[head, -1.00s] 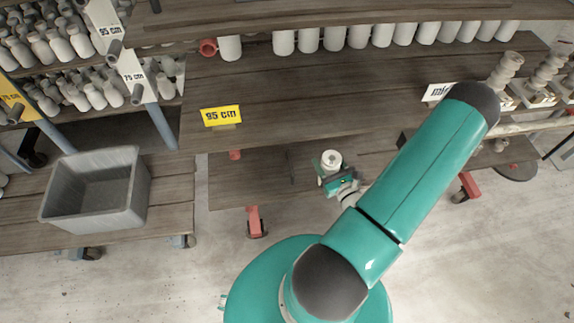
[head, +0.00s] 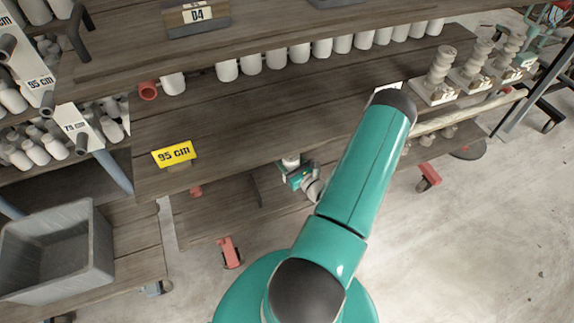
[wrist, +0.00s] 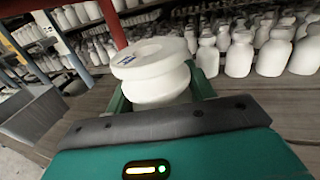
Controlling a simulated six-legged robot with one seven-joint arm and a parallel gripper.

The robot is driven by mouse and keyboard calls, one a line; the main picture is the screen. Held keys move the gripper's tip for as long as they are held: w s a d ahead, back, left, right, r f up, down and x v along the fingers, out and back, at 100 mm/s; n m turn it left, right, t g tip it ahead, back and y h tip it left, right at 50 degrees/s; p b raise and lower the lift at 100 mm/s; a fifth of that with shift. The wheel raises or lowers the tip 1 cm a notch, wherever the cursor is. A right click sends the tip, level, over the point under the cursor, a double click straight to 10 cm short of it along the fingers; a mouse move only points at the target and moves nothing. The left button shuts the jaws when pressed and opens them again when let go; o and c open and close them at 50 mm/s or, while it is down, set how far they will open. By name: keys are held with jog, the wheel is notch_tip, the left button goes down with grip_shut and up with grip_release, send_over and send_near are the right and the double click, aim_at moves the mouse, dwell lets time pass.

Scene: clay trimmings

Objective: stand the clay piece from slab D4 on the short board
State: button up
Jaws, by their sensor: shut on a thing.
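My gripper (wrist: 158,94) is shut on a white clay piece (wrist: 152,58), a round, waisted form with a wide top that carries a small blue mark. The D4 label (head: 197,14) is on a dark block on the upper shelf. I cannot tell which plank is the short board.
White bottles (head: 250,64) line the back of the shelf, with a red cup (head: 148,90) at their left. Ribbed clay columns (head: 441,65) stand at the right. A grey bin (head: 58,250) is at lower left. The shelf's middle is bare.

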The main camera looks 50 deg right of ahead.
jog(key=shift+w+d+f, duration=0.35)
jog(key=shift+d+f, duration=0.15)
jog(key=shift+f, duration=0.7)
jog(key=shift+w+d+f, duration=0.4)
jog(key=shift+d+f, duration=0.1)
jog(key=shift+f, duration=0.75)
jog(key=shift+w+d+f, duration=0.35)
jog(key=shift+d+f, duration=0.15)
jog(key=shift+f, duration=0.7)
jog(key=shift+f, duration=0.1)
jog(key=o, duration=1.4)
jog(key=v, duration=1.2)
